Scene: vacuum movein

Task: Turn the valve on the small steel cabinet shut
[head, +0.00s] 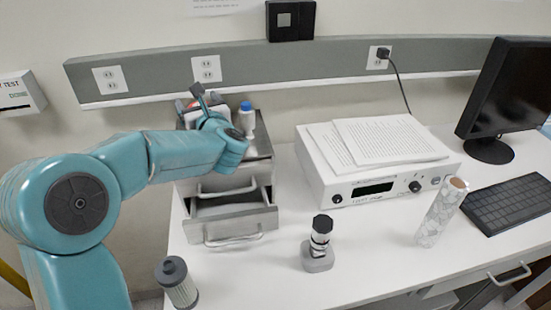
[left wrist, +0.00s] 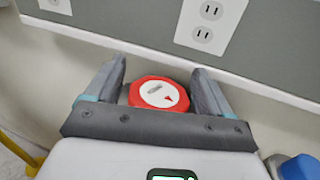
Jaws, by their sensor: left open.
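The small steel cabinet (head: 205,227) stands on the white desk, with its lower drawer pulled out. The valve is a red knob (left wrist: 159,93) with a white face, a grey bar and a small red arrow pointing to the lower right in the left wrist view. My left gripper (left wrist: 158,72) is open, with one finger on each side of the knob and a small gap showing at each side. In the head view the left gripper (head: 198,98) is over the cabinet's back left, and my arm mostly hides the valve. My right gripper is not in view.
A blue-capped bottle (head: 247,120) stands on the cabinet, right of my wrist. A grey filter cartridge (head: 177,283), a black-topped device (head: 320,245), a papers-topped instrument (head: 375,188) and a patterned roll (head: 440,212) stand around. The outlet rail (head: 290,66) runs behind.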

